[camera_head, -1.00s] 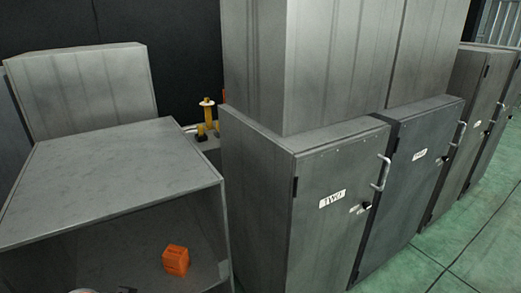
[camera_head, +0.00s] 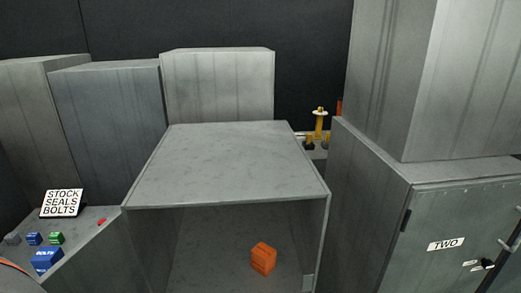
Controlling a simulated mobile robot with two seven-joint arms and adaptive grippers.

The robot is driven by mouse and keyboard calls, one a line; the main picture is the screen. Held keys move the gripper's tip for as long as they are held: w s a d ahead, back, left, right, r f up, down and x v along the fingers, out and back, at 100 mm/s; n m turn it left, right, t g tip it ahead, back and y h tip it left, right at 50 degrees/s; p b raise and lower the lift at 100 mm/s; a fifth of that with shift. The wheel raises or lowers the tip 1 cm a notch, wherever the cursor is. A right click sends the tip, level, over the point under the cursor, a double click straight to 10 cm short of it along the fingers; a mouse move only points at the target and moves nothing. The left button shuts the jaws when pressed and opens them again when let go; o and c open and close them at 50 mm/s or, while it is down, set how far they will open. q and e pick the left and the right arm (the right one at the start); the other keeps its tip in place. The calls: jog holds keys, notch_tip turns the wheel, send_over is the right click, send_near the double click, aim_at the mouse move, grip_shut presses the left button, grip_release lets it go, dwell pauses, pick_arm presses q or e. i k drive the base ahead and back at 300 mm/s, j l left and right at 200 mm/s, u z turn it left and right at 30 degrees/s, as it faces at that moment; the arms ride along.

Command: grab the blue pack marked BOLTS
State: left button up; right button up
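A blue pack (camera_head: 46,260) with white lettering that looks like BOLTS sits near the front of a grey counter at the lower left. A smaller blue pack (camera_head: 34,239) lies behind it, with its lettering too small to read. A sign (camera_head: 62,203) reading STOCK, SEALS, BOLTS stands at the back of that counter. Neither of my grippers shows in this view.
A green pack (camera_head: 56,238), a grey item (camera_head: 12,239) and a small red item (camera_head: 101,222) share the counter (camera_head: 88,242). An open-fronted grey cabinet (camera_head: 228,165) holding an orange box (camera_head: 263,258) stands to its right. A cabinet marked TWO (camera_head: 440,225) is at the right.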

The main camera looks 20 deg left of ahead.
aim_at(46, 257)
jog(key=u, duration=0.45)
jog(key=k+l+u, duration=0.1)
jog(key=u, duration=0.8)
jog(key=k+l+u, duration=0.1)
jog(key=u, duration=0.75)
jog(key=i+u, duration=0.2)
jog(key=j+z, duration=0.25)
jog(key=j, duration=0.2)
jog(key=k+j+z, duration=0.25)
jog(key=j, duration=0.15)
jog(key=k+j+z, duration=0.1)
jog(key=j+z, duration=0.15)
jog(key=j, duration=0.2)
jog(key=j+z, duration=0.25)
jog(key=j, duration=0.2)
jog(key=k+j+z, duration=0.25)
jog(key=j, duration=0.2)
jog(key=j+z, duration=0.45)
jog(key=j, duration=0.55)
jog(key=j+z, duration=0.5)
jog(key=j, duration=0.4)
jog(key=k, duration=0.05)
